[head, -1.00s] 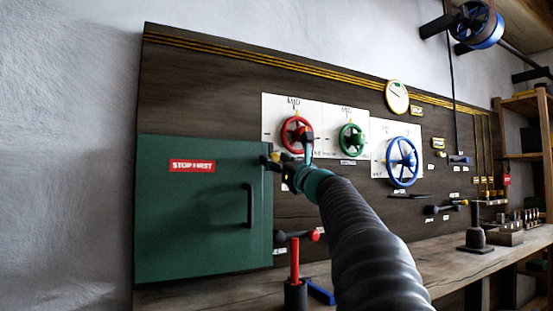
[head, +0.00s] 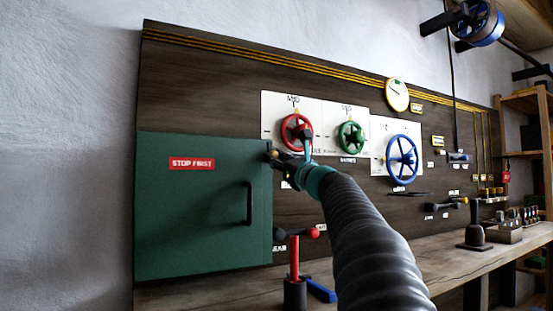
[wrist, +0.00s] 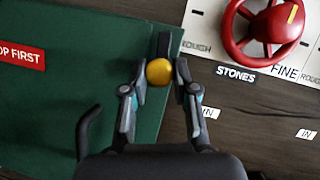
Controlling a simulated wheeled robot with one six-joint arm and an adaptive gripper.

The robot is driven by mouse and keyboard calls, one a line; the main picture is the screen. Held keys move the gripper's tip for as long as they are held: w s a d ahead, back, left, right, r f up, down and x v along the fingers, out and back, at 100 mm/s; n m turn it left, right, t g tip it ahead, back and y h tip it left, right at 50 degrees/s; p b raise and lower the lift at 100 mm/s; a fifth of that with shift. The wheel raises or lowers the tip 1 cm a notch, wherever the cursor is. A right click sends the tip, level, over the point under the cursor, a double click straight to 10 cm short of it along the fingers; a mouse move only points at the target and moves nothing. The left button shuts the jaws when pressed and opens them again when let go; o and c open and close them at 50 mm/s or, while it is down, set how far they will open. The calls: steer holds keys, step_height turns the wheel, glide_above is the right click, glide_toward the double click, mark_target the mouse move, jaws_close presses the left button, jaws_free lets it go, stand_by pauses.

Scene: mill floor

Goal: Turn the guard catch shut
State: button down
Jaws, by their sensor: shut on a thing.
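The guard catch is a short dark bar (wrist: 164,44) with a yellow knob (wrist: 159,71), at the upper right edge of the green guard door (head: 205,225). In the head view the yellow knob (head: 273,153) shows just below the dark end of the bar. My gripper (wrist: 160,73) is shut on the yellow knob, one finger on each side of it. In the head view my gripper (head: 280,160) reaches the door's edge from the right, and my arm hides part of the panel. The door lies flat against the panel, with a black handle (head: 249,204).
A red handwheel (head: 296,133) sits close to the right of my gripper, with green (head: 351,137) and blue (head: 402,158) wheels beyond. A red lever (head: 294,262) stands on the bench below.

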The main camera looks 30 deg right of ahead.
steer(key=n, duration=0.2)
steer(key=n+g+y+p, duration=0.1)
steer(key=n, duration=0.1)
steer(key=n+y, duration=0.1)
steer(key=shift+d+r+n+g, duration=0.15)
steer(key=shift+r+n+g, duration=0.15)
steer(key=shift+n, duration=0.1)
steer(key=n+g+p, duration=0.1)
steer(key=n, duration=0.1)
steer(key=n+g+y+p, duration=0.1)
steer(key=n+p, duration=0.1)
steer(key=n, duration=0.1)
steer(key=shift+r, duration=0.1)
steer(key=n+g+p, duration=0.1)
steer(key=n, duration=0.3)
steer(key=shift+d+g, duration=0.1)
steer(key=shift+g, duration=0.2)
steer(key=shift+n+g+h, duration=0.4)
steer(key=shift+n+g, duration=0.3)
steer(key=shift+n, duration=1.3)
steer(key=c, duration=0.9)
jaws_free()
